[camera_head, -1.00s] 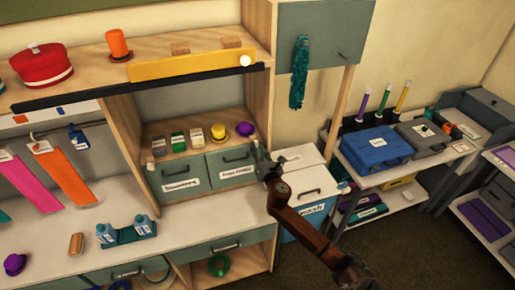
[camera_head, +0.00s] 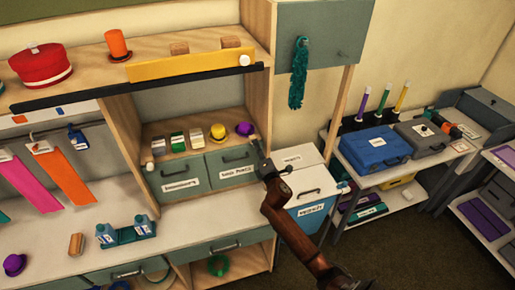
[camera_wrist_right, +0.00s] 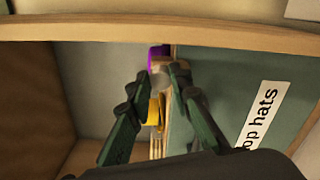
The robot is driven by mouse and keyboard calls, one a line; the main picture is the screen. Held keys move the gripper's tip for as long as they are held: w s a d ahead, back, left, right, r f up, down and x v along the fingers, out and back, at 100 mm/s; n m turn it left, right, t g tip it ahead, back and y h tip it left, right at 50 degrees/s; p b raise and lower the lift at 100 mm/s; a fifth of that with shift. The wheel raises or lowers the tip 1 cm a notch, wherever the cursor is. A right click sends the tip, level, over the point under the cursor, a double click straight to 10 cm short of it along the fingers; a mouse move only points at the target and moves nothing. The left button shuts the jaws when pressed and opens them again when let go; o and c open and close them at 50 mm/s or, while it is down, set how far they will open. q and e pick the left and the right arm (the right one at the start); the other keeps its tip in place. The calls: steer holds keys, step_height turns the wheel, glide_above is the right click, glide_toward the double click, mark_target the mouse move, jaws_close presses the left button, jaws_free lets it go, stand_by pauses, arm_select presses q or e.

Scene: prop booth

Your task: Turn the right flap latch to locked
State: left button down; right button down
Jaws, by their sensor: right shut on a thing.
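The right flap (camera_head: 226,172) is a grey-green panel under the cubby shelf, with a dark handle and a label. In the right wrist view the flap (camera_wrist_right: 225,85) shows close up, its label reading "top hats". My right gripper (camera_head: 254,143) is at the flap's upper right corner. In the right wrist view its fingers (camera_wrist_right: 161,76) are shut on a small pale round knob (camera_wrist_right: 159,78), apparently the latch, at the flap's edge. In the head view the gripper hides this knob. Its turned position cannot be told. My left gripper is out of view.
A purple hat (camera_head: 244,129) and a yellow hat (camera_head: 218,132) stand on the shelf close to the gripper. The wooden side wall (camera_head: 258,100) rises just right of it. A left flap (camera_head: 176,177) adjoins, and a white-lidded box (camera_head: 305,185) stands at right.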

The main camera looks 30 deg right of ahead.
steer(key=shift+f+m, duration=0.1)
steer(key=shift+m, duration=1.6)
steer(key=c, duration=1.8)
jaws_free()
steer(key=shift+o, duration=0.2)
steer(key=v, duration=1.2)
